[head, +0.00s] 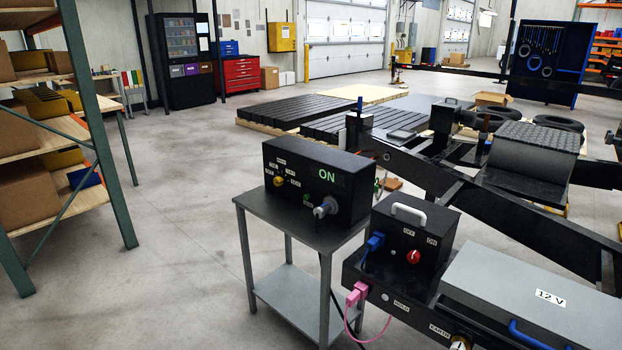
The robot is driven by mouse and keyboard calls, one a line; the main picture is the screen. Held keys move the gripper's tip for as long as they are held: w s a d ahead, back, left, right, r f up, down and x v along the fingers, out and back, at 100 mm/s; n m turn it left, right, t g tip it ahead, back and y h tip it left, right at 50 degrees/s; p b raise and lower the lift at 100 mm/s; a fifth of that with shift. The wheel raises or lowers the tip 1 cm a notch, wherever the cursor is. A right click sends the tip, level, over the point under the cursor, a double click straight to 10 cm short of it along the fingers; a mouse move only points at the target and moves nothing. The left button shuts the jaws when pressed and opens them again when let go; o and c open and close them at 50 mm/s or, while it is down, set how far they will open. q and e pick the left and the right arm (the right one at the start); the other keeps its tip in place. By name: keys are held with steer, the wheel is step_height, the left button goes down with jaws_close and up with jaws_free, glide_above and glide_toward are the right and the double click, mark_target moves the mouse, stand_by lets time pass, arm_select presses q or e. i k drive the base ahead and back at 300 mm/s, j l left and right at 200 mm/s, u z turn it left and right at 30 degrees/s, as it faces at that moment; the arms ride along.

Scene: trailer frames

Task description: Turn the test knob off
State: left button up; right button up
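A black tester box (340,178) stands on a small grey metal table (247,212), with a green lit "ON" on its front. A small gold knob (279,183) sits at the left of that front among small labels I cannot read. A grey-white knob or connector (325,208) sticks out below the "ON". A second black box (405,232) with a white handle stands to the right; it carries a red knob (413,257) and a blue plug (374,243). I cannot tell which knob is the test knob, nor its setting. Neither gripper is in view.
A black trailer frame (480,200) fills the right side, with a grey "12 V" battery box (535,285) and a pink plug (356,293) with its cable in front. A shelf rack (95,130) with boxes stands at left. The concrete floor between rack and table is clear.

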mark_target(278, 181)
steer(key=i+j, duration=0.2)
steer(key=j, duration=0.15)
steer(key=i+j, duration=0.15)
steer(key=j, duration=0.2)
steer(key=i+j, duration=0.2)
steer(key=j, duration=0.15)
steer(key=i+j, duration=0.2)
steer(key=j, duration=0.15)
steer(key=u, duration=0.05)
